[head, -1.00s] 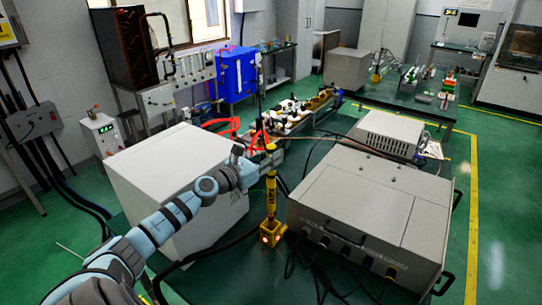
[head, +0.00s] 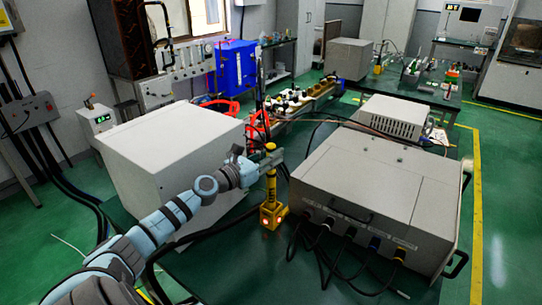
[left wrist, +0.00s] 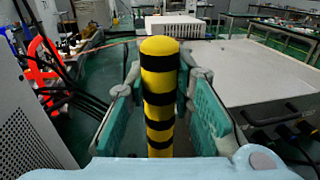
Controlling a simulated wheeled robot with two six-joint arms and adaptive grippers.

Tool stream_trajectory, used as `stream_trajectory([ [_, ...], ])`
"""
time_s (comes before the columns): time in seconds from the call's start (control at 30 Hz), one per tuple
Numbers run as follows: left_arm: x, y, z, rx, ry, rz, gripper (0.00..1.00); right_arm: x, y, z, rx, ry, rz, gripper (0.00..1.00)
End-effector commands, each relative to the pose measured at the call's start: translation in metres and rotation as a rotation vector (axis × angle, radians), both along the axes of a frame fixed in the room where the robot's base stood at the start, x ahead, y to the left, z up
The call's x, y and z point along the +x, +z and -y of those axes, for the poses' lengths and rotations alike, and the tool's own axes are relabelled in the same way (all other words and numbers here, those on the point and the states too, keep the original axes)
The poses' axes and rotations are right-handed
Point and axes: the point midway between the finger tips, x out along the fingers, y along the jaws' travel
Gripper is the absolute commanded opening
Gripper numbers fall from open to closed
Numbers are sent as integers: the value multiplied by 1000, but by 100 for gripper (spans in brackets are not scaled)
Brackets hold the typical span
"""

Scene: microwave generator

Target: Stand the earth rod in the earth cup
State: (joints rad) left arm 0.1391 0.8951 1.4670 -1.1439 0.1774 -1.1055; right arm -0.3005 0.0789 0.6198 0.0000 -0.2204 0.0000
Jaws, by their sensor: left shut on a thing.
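The earth rod is a yellow post with black bands (head: 270,185), standing upright. My left gripper (head: 268,160) is shut on its upper part. The left wrist view shows the rod (left wrist: 159,85) between the two green finger pads (left wrist: 160,105), its rounded yellow top above them. My right gripper is in no view.
A large grey cabinet (head: 385,195) with cables on its front stands close right of the cup. A white box (head: 175,160) stands to the left, behind my arm. Black cables (head: 318,255) lie in front.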

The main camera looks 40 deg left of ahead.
Motion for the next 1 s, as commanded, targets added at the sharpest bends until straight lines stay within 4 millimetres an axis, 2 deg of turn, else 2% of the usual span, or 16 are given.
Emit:
stream_trajectory([
  [0.77,0,-9,0,0,0,1,0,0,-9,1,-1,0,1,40],
  [0.8,0,-9,0,0,0,1,25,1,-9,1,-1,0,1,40],
  [0.93,0,-9,0,0,0,1,45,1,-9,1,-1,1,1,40],
  [1.0,0,-9,0,0,0,1,45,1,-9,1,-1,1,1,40],
])
